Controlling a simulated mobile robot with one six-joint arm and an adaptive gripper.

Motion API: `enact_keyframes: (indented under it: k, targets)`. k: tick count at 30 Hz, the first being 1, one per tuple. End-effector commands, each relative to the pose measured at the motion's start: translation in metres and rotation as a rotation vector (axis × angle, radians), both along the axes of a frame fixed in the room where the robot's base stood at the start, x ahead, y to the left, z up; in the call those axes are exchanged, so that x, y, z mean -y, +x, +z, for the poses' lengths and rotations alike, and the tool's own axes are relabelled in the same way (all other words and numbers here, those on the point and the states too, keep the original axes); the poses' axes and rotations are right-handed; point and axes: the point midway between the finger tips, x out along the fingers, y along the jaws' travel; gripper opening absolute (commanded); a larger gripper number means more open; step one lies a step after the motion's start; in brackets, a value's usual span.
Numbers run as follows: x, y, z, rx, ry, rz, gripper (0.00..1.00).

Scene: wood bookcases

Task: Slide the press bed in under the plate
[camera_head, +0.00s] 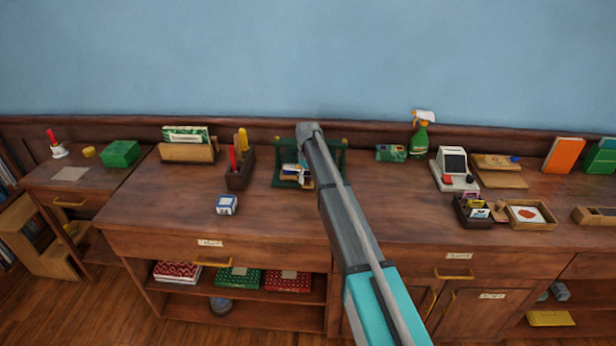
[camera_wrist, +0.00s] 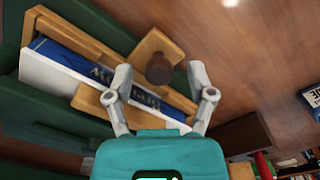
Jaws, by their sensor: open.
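The green press frame (camera_head: 281,172) stands on the middle of the desk, partly behind my arm. In the wrist view, its dark green body (camera_wrist: 45,100) fills the left side. The wooden press bed (camera_wrist: 88,103) carries a blue book with gold lettering (camera_wrist: 85,72) and a white slab or sheet (camera_wrist: 60,88) along its edge. A wooden tab with a dark round knob (camera_wrist: 159,70) sticks out from the bed. My gripper (camera_wrist: 160,74) is open, and the knob shows between its fingertips. Contact cannot be told. The plate is not clear in either view.
A blue-and-white box (camera_head: 227,205) and a dark tray with red and yellow items (camera_head: 240,174) stand left of the press. A green spray bottle (camera_head: 420,138) and a white card machine (camera_head: 453,168) stand to the right. The desk front left of my arm is mostly clear.

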Motion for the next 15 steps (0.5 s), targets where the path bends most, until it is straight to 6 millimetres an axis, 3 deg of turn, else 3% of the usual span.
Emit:
enact_keyframes:
  k: [15]
  targets:
    - [-0.001,-0.064,0.000,0.000,0.000,0.000,0.70]
